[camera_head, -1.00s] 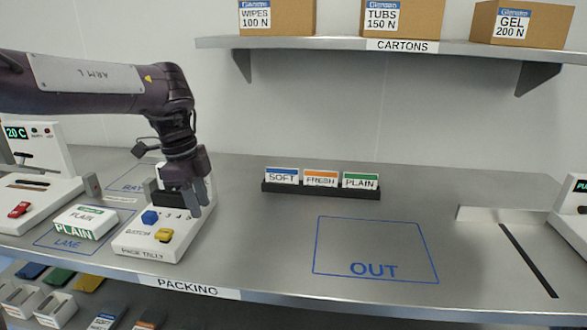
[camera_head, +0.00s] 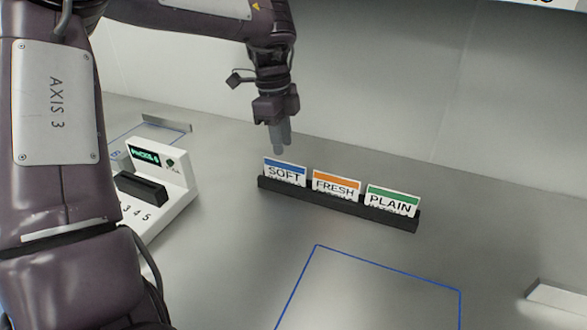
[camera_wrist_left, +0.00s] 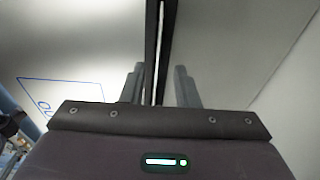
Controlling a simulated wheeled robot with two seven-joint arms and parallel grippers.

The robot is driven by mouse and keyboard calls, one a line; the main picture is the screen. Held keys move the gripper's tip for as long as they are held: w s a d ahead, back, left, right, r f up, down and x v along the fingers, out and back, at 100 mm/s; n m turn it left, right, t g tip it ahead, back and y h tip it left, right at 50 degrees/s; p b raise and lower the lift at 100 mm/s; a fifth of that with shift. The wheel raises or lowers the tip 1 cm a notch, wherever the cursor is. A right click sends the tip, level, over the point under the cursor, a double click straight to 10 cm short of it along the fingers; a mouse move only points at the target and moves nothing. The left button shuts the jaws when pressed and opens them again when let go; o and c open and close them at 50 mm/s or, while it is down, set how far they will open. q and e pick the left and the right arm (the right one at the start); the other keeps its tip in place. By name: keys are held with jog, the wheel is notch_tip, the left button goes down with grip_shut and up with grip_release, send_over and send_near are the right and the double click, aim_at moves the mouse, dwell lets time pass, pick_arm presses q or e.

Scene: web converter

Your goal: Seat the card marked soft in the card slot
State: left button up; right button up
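The card marked SOFT (camera_head: 285,173), white with a blue band, stands at the left end of a black card rack (camera_head: 340,206). My left gripper (camera_head: 281,143) points down just above and behind this card in the head view. In the left wrist view its two fingers (camera_wrist_left: 160,85) are apart, with the dark rack and a thin pale card edge (camera_wrist_left: 160,50) lying between them in the picture. The gripper holds nothing. My right gripper is out of view.
The FRESH card (camera_head: 336,185) and PLAIN card (camera_head: 392,200) stand beside SOFT in the rack. A white tally box (camera_head: 165,172) with a display stands at left. The blue outlined area (camera_head: 380,290) in front is empty. The wall rises behind the table.

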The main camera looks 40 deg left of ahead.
aim_at(284, 163)
pick_arm(q)
jog(key=f, duration=0.6)
jog(key=shift+d+f, duration=0.25)
jog(key=shift+d, duration=0.1)
grip_shut()
